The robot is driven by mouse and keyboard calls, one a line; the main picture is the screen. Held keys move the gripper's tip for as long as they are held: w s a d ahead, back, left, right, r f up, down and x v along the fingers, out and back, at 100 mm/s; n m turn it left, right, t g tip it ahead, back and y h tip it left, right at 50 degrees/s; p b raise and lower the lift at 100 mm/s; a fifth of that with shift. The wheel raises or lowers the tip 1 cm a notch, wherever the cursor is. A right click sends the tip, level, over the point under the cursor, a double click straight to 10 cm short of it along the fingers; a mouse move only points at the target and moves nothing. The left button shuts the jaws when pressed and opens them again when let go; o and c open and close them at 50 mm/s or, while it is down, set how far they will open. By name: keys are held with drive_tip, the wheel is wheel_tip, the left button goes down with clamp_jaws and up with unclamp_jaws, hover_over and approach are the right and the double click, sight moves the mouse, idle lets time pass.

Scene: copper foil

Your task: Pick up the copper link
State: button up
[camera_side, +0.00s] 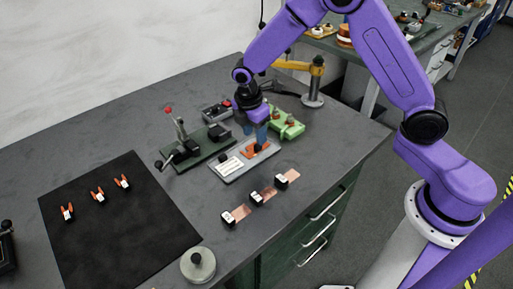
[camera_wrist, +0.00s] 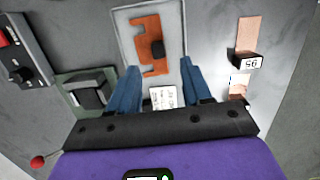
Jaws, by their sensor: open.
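The copper link appears to be the flat orange-copper piece with notched edges and a black block on it, lying on a pale grey tray (camera_side: 238,170). It shows in the wrist view (camera_wrist: 146,30) and partly below my gripper in the side view (camera_side: 262,148). My gripper (camera_wrist: 160,78) is open, with its two blue fingers apart and nothing between them that I can see held. In the side view my gripper (camera_side: 261,132) hangs over the tray's far end. In the wrist view the piece lies beyond the fingertips. A white printed label (camera_wrist: 162,98) shows between the fingers.
Copper strips with black labelled blocks (camera_side: 228,217) lie near the table's front edge. A green fixture with a red-knobbed lever (camera_side: 205,146) stands left of the tray, a light green block (camera_side: 287,124) behind it. A black mat (camera_side: 120,235) holds small orange clips; a grey weight (camera_side: 198,264) stands beside it.

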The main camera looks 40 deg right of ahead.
sight(255, 145)
drive_tip(key=f, duration=0.2)
drive_tip(key=d+f, duration=0.1)
drive_tip(key=f, duration=0.1)
drive_tip(key=shift+w+d+f, duration=0.1)
drive_tip(key=shift+d+f, duration=0.05)
drive_tip(key=shift+f, duration=0.25)
clamp_jaws()
drive_tip(key=shift+r, duration=0.1)
